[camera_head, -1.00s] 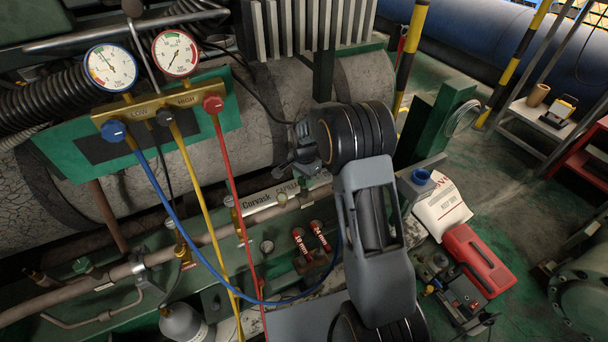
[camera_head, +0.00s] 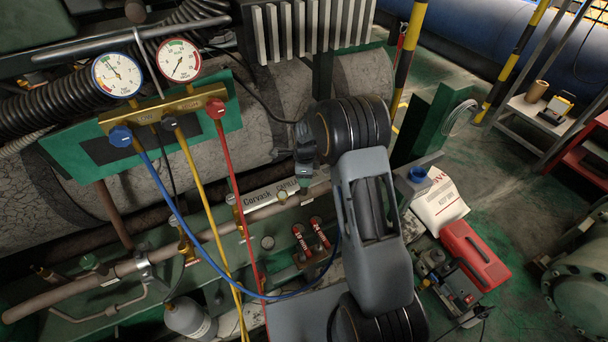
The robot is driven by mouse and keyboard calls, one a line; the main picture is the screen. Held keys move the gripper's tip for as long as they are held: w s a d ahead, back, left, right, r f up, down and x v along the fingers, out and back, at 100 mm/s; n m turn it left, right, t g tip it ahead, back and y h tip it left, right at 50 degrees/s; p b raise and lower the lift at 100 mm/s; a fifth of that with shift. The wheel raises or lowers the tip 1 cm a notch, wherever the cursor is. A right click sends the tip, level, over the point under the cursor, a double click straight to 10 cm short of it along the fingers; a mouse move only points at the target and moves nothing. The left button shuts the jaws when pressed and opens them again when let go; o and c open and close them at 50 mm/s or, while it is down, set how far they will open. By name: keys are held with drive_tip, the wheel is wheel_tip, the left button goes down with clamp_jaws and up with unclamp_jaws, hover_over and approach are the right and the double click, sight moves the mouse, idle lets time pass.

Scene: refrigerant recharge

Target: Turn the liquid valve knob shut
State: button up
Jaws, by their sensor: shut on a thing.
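My gripper (camera_head: 304,170) points down at the pipework near the middle of the view, left of my dark wrist joint. It is shut on a small greenish part, which I take to be the liquid valve knob (camera_head: 304,183). The fingers and my wrist hide most of it, so its turn angle cannot be read. The pipe (camera_head: 213,233) runs from lower left up toward this spot. A gauge manifold (camera_head: 165,110) with a blue knob (camera_head: 121,136) and a red knob (camera_head: 215,107) hangs at upper left, apart from my gripper.
Blue, yellow and red hoses hang from the manifold; the blue hose (camera_head: 255,295) loops close to my arm. Red-handled valves (camera_head: 310,240) stand below my gripper. A red case (camera_head: 474,255) and a white bag (camera_head: 440,198) lie at right. Green floor is open beyond.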

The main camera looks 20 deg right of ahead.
drive_tip(key=shift+m, duration=0.9)
drive_tip(key=o, duration=0.9)
wheel_tip(320, 180, up, 14)
drive_tip(key=p, duration=0.2)
drive_tip(key=shift+f+p, duration=0.1)
drive_tip(key=shift+p, duration=0.2)
